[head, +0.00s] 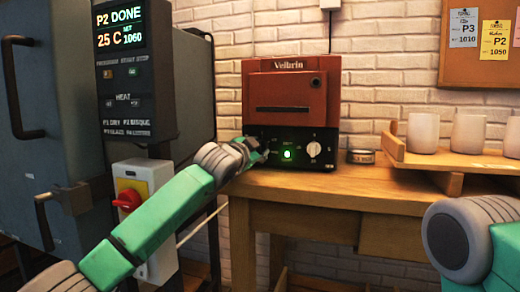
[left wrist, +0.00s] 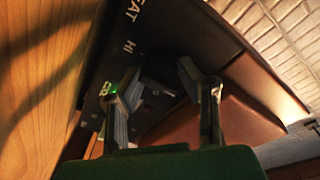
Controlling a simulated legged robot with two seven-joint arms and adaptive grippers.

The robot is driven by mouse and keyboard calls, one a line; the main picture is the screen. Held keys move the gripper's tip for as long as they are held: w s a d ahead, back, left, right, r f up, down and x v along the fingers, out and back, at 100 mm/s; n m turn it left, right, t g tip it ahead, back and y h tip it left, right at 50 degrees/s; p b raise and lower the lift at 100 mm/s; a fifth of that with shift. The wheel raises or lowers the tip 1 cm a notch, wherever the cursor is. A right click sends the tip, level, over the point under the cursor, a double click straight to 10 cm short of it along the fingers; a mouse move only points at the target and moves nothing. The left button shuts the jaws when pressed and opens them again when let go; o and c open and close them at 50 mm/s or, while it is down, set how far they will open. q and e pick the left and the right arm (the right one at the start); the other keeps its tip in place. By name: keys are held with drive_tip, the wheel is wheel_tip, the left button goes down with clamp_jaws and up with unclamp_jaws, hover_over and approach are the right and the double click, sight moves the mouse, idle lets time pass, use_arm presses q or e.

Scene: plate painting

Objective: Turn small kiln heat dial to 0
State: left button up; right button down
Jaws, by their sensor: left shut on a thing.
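The small kiln (head: 292,85) is a red-brown box with a black front panel, standing on the wooden table. Its panel has a lit green light (head: 287,154) and a white dial (head: 314,149) at the right. My left gripper (head: 262,151) is at the left part of this panel, shut on the heat dial, which is mostly hidden by the fingers. In the left wrist view my left gripper (left wrist: 158,72) reaches against the dark panel (left wrist: 115,45), beside "HEAT" and "HI" lettering. The dial's pointer cannot be read. My right gripper is out of view.
A large grey kiln (head: 62,120) with a lit display stands at the left, with a red switch (head: 128,199) on it. A small tin (head: 361,156) and a wooden rack (head: 440,163) with pale cups (head: 423,133) are right of the small kiln.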

use_arm(q)
drive_tip(key=shift+w+a+f, duration=0.15)
drive_tip(key=shift+a+f, duration=0.05)
drive_tip(key=shift+f, duration=0.25)
drive_tip(key=o, duration=1.1)
drive_tip(key=shift+a, duration=0.1)
drive_tip(key=shift+o, duration=0.2)
drive_tip(key=shift+r, duration=0.2)
drive_tip(key=shift+s, duration=0.55)
drive_tip(key=v, duration=1.1)
drive_tip(key=shift+a, duration=0.2)
drive_tip(key=shift+d+f, duration=0.1)
